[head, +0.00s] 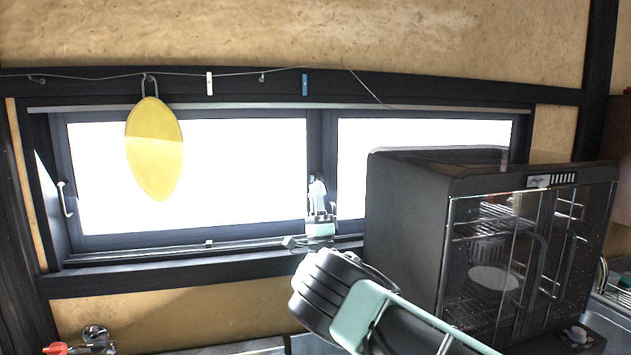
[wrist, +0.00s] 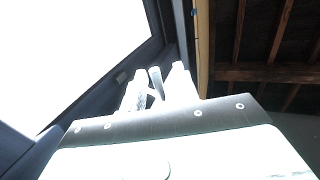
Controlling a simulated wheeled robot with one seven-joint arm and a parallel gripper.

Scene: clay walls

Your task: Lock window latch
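The window (head: 190,235) has two bright panes in dark frames that meet at a middle upright. My gripper (head: 318,190) is at that upright, a little above the sill. In the wrist view my two pale fingers (wrist: 158,88) stand apart. A small pale lever with a rounded end, which looks like the window latch (wrist: 155,76), shows between their tips. Gaps show beside it, so the fingers do not look closed on it. In the head view my gripper covers the latch area, and I cannot tell the latch from the fingers there.
A black glass-doored cabinet (head: 410,215) with racks stands close to the right of my arm. A yellow oval item (head: 154,150) hangs in front of the left pane. A wire with clips runs above the window. A red-handled tap (head: 95,338) is at the lower left.

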